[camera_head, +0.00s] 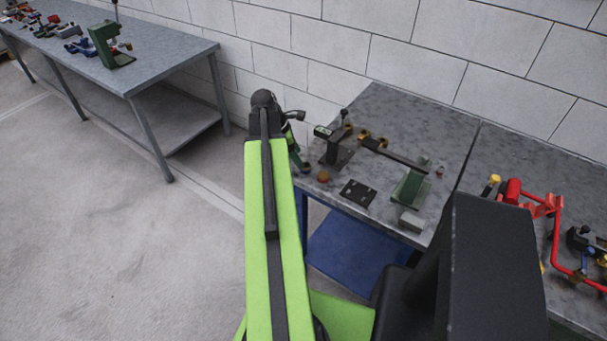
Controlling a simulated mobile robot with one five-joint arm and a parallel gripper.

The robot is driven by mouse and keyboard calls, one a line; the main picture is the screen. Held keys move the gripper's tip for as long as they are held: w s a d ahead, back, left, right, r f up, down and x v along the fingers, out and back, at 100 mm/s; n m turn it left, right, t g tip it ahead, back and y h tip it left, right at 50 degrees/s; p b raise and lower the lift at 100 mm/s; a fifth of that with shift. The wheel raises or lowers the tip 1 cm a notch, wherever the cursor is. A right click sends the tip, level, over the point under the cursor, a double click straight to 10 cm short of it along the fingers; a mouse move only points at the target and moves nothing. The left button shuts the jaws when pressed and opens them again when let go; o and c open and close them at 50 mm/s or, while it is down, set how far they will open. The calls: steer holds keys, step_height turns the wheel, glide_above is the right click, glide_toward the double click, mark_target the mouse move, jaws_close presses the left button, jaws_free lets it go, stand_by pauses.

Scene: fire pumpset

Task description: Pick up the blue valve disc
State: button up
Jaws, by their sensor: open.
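I cannot pick out the blue valve disc for certain. A small blue part (590,251) shows among dark and red fittings at the right edge, too small to identify. Blue pieces (80,46) also lie on the far left bench. My green arm rises from the bottom and bends at a dark joint. My gripper (303,166) is only partly visible behind the arm, at the left edge of the near bench. It is open, and I see nothing held in it.
The near grey bench (440,150) holds a black plate (358,193), a green bracket (410,188), a grey block (411,221) and a reddish ball (323,176). Red pipework (556,235) stands at right. A white block wall is behind. The floor at left is clear.

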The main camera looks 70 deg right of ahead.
steer(key=b+x, duration=0.3)
steer(key=x, duration=0.1)
steer(key=shift+s+f+b, duration=0.2)
steer(key=shift+f+b, duration=0.1)
steer(key=shift+f, duration=0.05)
steer(key=shift+r, duration=0.15)
steer(key=shift+c, duration=0.4)
jaws_close()
